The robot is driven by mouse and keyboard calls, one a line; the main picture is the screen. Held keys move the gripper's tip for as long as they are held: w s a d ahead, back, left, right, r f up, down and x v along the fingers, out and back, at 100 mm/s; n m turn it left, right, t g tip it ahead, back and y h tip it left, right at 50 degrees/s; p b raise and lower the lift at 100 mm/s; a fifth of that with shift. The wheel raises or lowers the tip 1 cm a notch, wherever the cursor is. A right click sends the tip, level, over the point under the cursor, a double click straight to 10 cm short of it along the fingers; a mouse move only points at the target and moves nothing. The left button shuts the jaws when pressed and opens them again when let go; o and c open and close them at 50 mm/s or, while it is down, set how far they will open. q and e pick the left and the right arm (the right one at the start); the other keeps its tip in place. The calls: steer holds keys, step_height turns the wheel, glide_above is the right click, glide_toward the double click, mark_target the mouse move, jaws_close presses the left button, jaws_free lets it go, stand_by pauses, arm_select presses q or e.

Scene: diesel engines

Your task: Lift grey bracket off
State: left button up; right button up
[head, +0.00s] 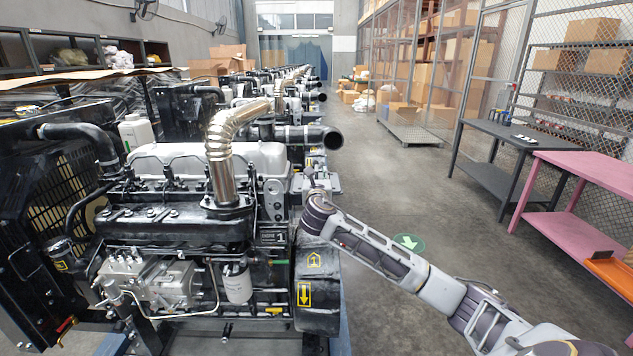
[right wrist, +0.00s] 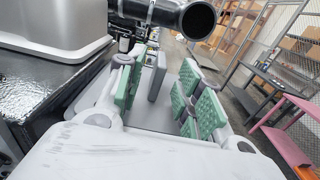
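The grey bracket (right wrist: 157,76) shows in the right wrist view as a flat upright grey plate with a grey surface around its foot, beyond and between my fingers. In the head view, what looks like the grey bracket (head: 329,183) sits at the far right end of the near engine, partly hidden by my wrist. My right gripper (right wrist: 162,92) is open, its green-padded fingers on either side of the plate's line, with a clear gap to the right finger. It also shows small in the head view (head: 313,177). My left gripper is out of view.
A black pipe (right wrist: 195,18) hangs just above and beyond my right gripper. A black table (head: 510,150) and pink table (head: 590,170) stand right. The floor between is open.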

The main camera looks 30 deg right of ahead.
mark_target(317, 168)
stand_by(0.3)
steer(key=shift+r+x, duration=0.2)
steer(key=shift+x, duration=1.4)
steer(key=shift+p+x, duration=0.3)
steer(key=shift+x, duration=0.7)
steer(key=shift+f, duration=0.1)
steer(key=shift+c, duration=0.3)
steer(key=shift+s, duration=0.1)
jaws_close()
